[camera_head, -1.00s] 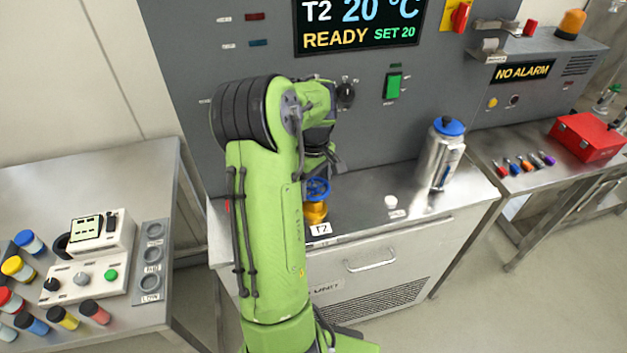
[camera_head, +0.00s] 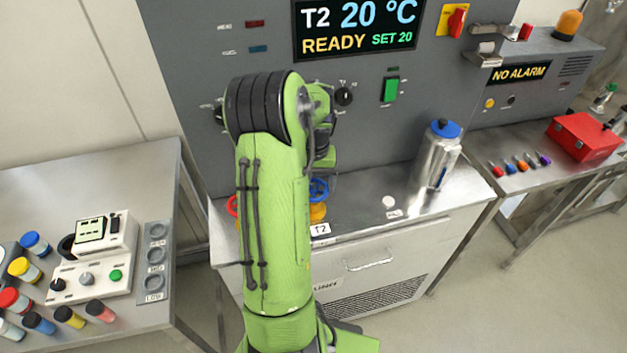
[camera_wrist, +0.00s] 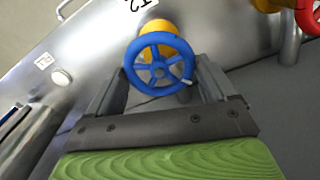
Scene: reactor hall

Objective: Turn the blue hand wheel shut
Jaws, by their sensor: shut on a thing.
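The blue hand wheel (camera_wrist: 152,84) sits on a yellow valve body (camera_wrist: 158,28) in the wrist view, with several spokes and a small light mark on its right rim. My gripper (camera_wrist: 160,68) has one finger on each side of the wheel and is shut on its rim. In the head view the wheel (camera_head: 319,188) and its yellow body (camera_head: 318,213) show just right of my green arm, above the T2 label (camera_head: 321,229). My fingers are hidden there behind the arm.
A red hand wheel (camera_head: 232,206) shows left of my arm, and at the wrist view's right edge (camera_wrist: 309,14). A steel flask with a blue lid (camera_head: 438,155) stands right on the bench. The display (camera_head: 357,27) reads T2 20 °C, READY, SET 20.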

